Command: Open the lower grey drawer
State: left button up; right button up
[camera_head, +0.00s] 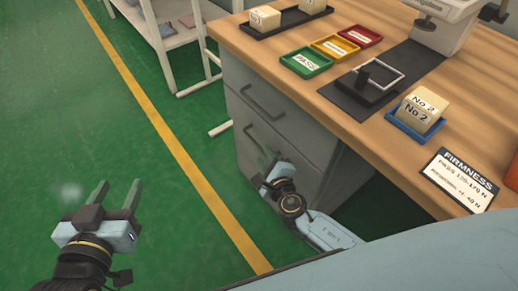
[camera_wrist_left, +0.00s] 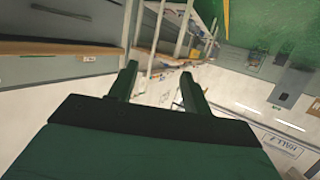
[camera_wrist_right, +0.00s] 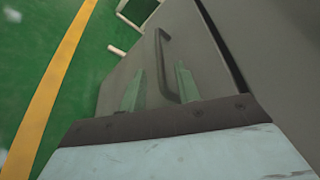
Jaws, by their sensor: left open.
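The grey drawer cabinet stands under the wooden desk. Its lower grey drawer (camera_head: 245,153) looks shut or nearly so, with a dark bar handle (camera_head: 262,141); the handle (camera_wrist_right: 163,50) also shows in the right wrist view. My right gripper (camera_head: 268,164) is at the lower drawer's front, just below the handle in the head view. In the right wrist view its fingers (camera_wrist_right: 160,84) are apart, with the handle's near end between them; contact cannot be told. My left gripper (camera_head: 116,190) is open and empty, over the green floor at left.
The upper drawer (camera_head: 240,85) has its own handle. The wooden desktop (camera_head: 290,90) above holds coloured trays, a blue tray with No 2 blocks, a firmness sign and a machine. A white rack (camera_head: 175,45) stands behind. The floor left of the cabinet is clear.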

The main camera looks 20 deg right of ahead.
aim_at(259, 148)
jog(key=b+x, duration=0.1)
jog(key=x, duration=0.4)
jog(key=shift+b, duration=0.4)
pick_arm(q)
notch_tip(259, 148, up, 9)
jog(key=d+t+h, duration=0.1)
jog(key=t+h, duration=0.1)
jog(key=t, duration=0.4)
jog(key=shift+d, duration=0.35)
pick_arm(e)
jog(key=shift+w+f, duration=0.1)
jog(key=shift+w, duration=0.25)
pick_arm(q)
jog(key=shift+w, duration=0.1)
pick_arm(e)
grip_shut()
